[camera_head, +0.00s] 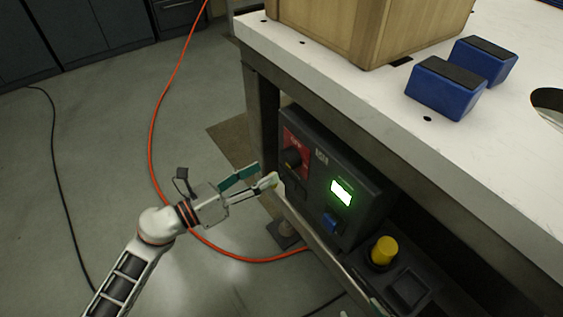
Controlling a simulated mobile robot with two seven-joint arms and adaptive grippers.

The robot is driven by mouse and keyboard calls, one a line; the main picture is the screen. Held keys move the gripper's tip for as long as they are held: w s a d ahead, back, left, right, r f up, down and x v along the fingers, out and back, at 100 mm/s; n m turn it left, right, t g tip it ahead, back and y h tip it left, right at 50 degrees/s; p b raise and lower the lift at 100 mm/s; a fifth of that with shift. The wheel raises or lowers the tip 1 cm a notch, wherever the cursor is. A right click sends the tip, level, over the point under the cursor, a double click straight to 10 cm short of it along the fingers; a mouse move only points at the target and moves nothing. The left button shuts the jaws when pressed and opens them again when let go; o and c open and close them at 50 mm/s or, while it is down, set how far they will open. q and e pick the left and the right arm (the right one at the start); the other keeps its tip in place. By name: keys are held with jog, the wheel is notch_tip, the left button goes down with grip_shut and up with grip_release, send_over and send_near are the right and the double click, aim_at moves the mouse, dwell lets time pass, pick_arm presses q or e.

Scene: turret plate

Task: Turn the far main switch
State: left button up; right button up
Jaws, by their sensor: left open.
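A dark control box (352,205) is mounted under the white table, with a lit green screen (341,193) on its front. A black rotary switch (291,157) sits on a red plate at the box's far left end. My left gripper (266,174) is open, with its fingers pointing right toward the box, just below and left of the switch in the picture. No object shows between the fingers. I cannot tell from this view how near the fingertips are to the box. My right gripper is not in view.
The table (480,150) overhangs the box. A wooden crate (370,30) and blue blocks (443,90) stand on it. A blue control (332,224) and a yellow knob (383,250) are at the right. An orange cable (152,130) crosses the open floor at left.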

aim_at(285, 161)
pick_arm(q)
jog(key=x, duration=0.6)
jog(key=shift+w+d, duration=0.25)
jog(key=shift+d, duration=0.05)
jog(key=c, duration=1.1)
